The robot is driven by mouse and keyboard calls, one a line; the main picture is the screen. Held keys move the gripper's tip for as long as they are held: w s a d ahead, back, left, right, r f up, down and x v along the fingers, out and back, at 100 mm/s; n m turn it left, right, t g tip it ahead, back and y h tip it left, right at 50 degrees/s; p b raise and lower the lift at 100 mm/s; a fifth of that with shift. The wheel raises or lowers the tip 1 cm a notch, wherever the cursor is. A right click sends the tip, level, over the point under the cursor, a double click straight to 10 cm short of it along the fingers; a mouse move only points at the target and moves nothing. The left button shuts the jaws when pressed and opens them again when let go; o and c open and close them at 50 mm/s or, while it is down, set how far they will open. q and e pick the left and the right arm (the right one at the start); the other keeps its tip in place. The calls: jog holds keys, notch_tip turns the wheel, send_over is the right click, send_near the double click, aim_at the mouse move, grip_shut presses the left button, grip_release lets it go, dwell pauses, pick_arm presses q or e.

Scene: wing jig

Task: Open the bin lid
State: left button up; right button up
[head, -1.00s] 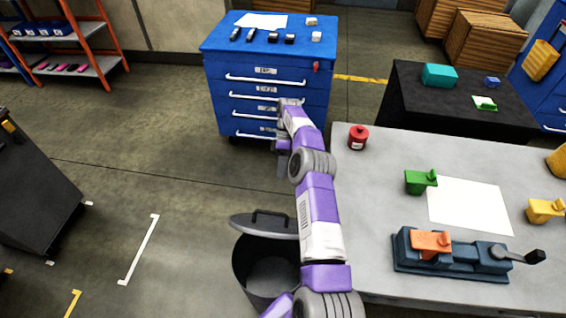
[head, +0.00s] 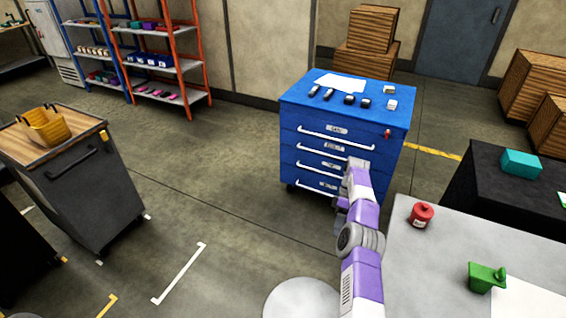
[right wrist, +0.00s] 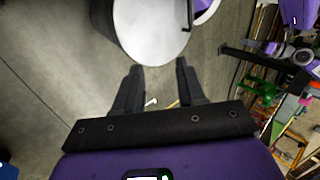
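The bin's pale round lid (head: 303,298) shows at the bottom edge of the head view, cut off by the frame. The bin body below it is out of that view. In the right wrist view a pale round face of the bin lid (right wrist: 155,28) fills the top middle, with a dark handle (right wrist: 188,14) at its right edge. I cannot tell its exact tilt now. My right gripper (head: 340,222) hangs beyond the lid, apart from it in the head view. In the right wrist view the right gripper's fingers (right wrist: 158,72) are spread with nothing between them. My left gripper is not in view.
A blue drawer cabinet (head: 345,115) stands ahead. A grey workbench (head: 425,270) with a red canister (head: 421,215) and a green part (head: 487,277) is at the right. A dark cart (head: 80,190) stands at the left. The floor between is clear.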

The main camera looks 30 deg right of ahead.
jog(key=w+a+f+m+t+h, duration=0.15)
jog(key=a+f+m, duration=0.25)
jog(key=a+f, duration=1.55)
jog(key=s+a+r+m+t, duration=0.2)
jog(key=s+a+m, duration=0.3)
jog(key=s+a, duration=1.2)
jog(key=shift+s+a+r+m+t, duration=0.2)
jog(key=shift+s+a+m+t, duration=0.25)
jog(key=shift+s, duration=0.7)
jog(key=shift+s+r, duration=0.15)
jog(key=shift+s, duration=0.15)
jog(key=shift+c, duration=0.9)
grip_shut()
jog(key=shift+s, duration=0.1)
